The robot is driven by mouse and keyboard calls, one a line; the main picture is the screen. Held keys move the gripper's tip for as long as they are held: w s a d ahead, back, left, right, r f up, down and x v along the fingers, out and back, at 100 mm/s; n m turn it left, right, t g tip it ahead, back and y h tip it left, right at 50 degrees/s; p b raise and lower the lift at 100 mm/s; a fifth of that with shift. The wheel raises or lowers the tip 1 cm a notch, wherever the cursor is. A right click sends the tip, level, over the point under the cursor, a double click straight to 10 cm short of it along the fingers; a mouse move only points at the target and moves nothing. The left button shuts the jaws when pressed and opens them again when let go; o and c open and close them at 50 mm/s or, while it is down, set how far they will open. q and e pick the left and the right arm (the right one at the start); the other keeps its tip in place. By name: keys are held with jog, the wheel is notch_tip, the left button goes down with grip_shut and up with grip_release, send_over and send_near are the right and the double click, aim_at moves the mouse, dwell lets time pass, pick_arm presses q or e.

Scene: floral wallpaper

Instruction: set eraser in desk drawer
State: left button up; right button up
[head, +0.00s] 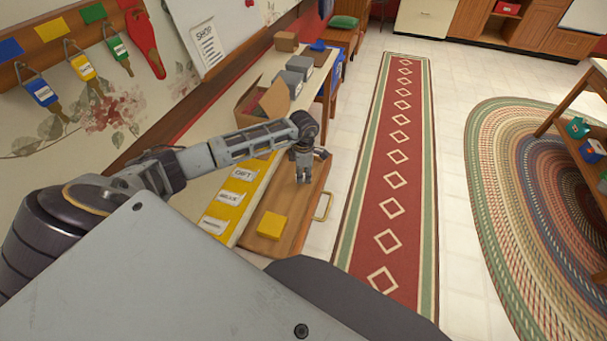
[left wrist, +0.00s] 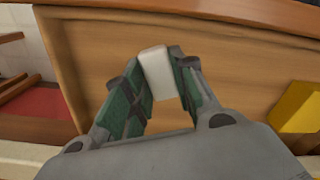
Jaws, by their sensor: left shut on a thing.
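A white eraser (left wrist: 158,72) sits between the green-padded fingers of my left gripper (left wrist: 155,85), which is shut on it. In the head view my left gripper (head: 304,176) points down over the open wooden desk drawer (head: 297,208); the eraser cannot be made out there. In the left wrist view the drawer's bare wooden floor (left wrist: 90,48) lies beneath the eraser. I cannot tell how high the eraser is above it. My right gripper is not in view.
A yellow block (head: 272,224) lies in the drawer's near part; it also shows in the left wrist view (left wrist: 297,108). A metal handle (head: 323,206) is on the drawer front. Yellow labelled panels (head: 231,196) and an open cardboard box (head: 264,103) are on the desk.

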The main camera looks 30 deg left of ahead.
aim_at(304, 176)
pick_arm(q)
jog(key=shift+f, duration=0.15)
jog(key=o, duration=0.8)
jog(key=shift+o, duration=0.3)
jog(key=shift+r, duration=0.75)
notch_tip(304, 176, up, 11)
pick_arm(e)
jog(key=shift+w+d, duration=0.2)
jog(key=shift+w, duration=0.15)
